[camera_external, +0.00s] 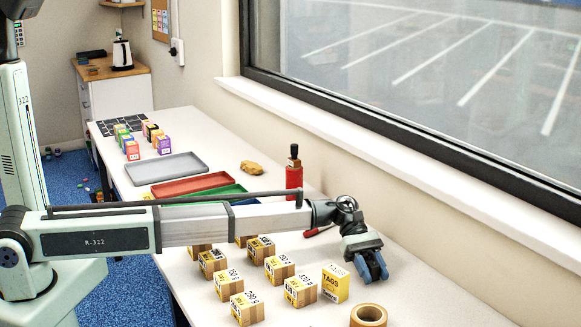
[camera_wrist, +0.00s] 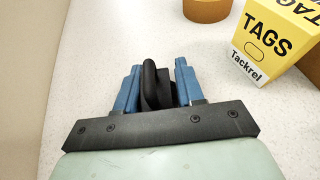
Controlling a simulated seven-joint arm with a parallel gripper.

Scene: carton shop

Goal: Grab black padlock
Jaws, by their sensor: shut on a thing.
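In the wrist view the black padlock (camera_wrist: 151,84) stands between the two blue fingers of my gripper (camera_wrist: 157,85), with its rounded shackle showing. The fingers are shut on it, one on each side. In the external view my gripper (camera_external: 372,266) points down over the right part of the white table (camera_external: 415,298), right of the yellow box.
A yellow TAGS box (camera_external: 335,284) and a tan tape roll (camera_external: 368,316) stand close to my gripper. Several small cartons (camera_external: 279,270) stand to the left. A red bottle (camera_external: 294,178) and trays (camera_external: 166,168) are farther back. The wall runs along the right side.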

